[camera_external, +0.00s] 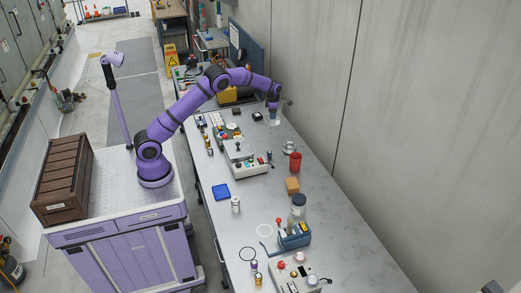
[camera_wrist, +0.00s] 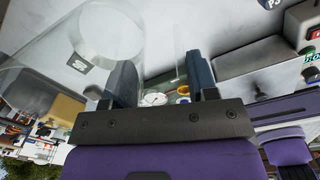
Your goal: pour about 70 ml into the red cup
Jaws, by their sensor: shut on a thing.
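The red cup (camera_external: 295,161) stands upright on the grey bench near its wall side. My gripper (camera_external: 273,104) is farther along the bench, beyond the cup. It is shut on a clear see-through vessel (camera_external: 274,119). In the wrist view the vessel (camera_wrist: 60,60) shows as a large transparent shape at the fingers (camera_wrist: 165,80). I cannot tell whether the vessel touches the bench or how much liquid is in it. The inside of the red cup is too small to judge.
A clear round piece (camera_external: 289,147) lies just beyond the red cup. A tan block (camera_external: 292,185) and a dark-lidded jar (camera_external: 298,206) stand nearer. A device with knobs (camera_external: 246,160) is to the left.

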